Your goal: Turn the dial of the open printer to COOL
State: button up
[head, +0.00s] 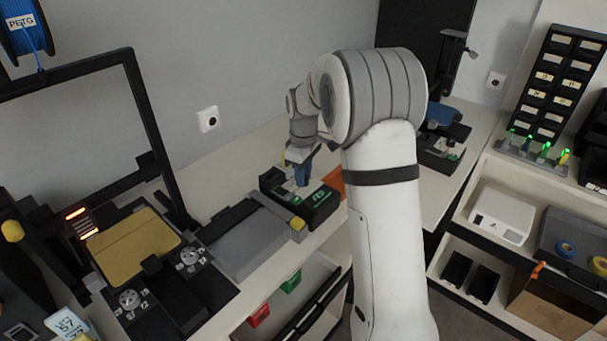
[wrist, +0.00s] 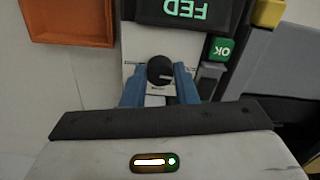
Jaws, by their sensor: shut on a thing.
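The open-framed black printer (head: 150,120) stands at the left in the head view, with a gold bed plate (head: 133,245). Two silver dials, one at the right (head: 190,256) and one at the front (head: 130,299), sit on its base; their marks are too small to read. My gripper (head: 302,174) is away from these dials, over a small dark unit (head: 312,205) to the right. In the wrist view, its blue fingers (wrist: 159,84) are shut on a round black knob (wrist: 160,70) on a pale plate. The unit's sign (wrist: 185,10) reads FED, upside down.
A green OK tag (wrist: 220,50) sits beside the plate. An orange tray (wrist: 70,20) lies beside the unit. A grey box (head: 235,245) stands between the printer and the unit. A blue spool (head: 25,30) marked PETG hangs at the upper left.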

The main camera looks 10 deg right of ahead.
jog(key=shift+n, duration=0.4)
jog(key=o, duration=1)
notch_tip(320, 180, up, 7)
jog(key=shift+r, duration=0.45)
